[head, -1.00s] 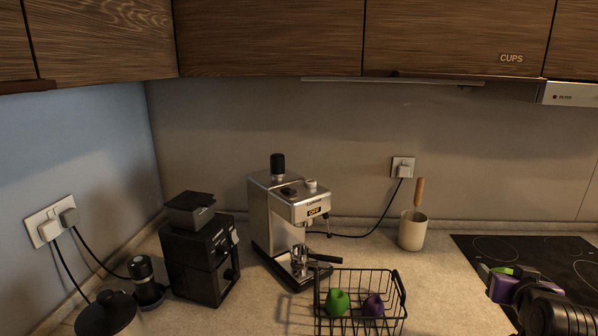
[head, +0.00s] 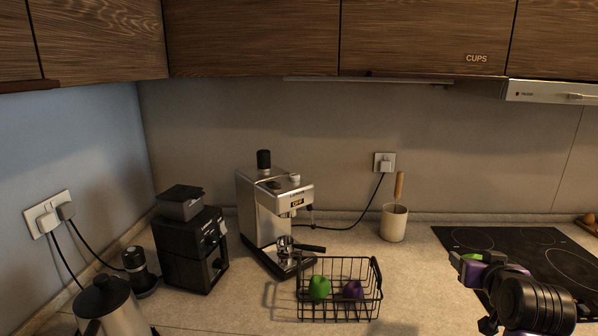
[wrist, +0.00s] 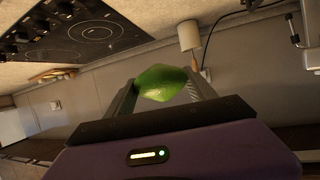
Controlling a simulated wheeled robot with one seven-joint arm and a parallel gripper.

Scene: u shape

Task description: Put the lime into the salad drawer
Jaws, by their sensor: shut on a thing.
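The lime (wrist: 162,83) is green and sits between the two fingers of my gripper (wrist: 160,92) in the wrist view. My gripper is shut on it and holds it in the air. In the head view my gripper (head: 466,262) is at the right, in front of the hob, with a bit of the green lime (head: 470,256) showing at its tip. The salad drawer does not show in either view.
A wire basket (head: 340,313) with a green and a purple item stands on the counter. Behind it are a coffee machine (head: 275,215), a black grinder (head: 190,250) and a cream pot (head: 394,224). The hob (head: 500,240) is at the right. A kettle (head: 105,305) is front left.

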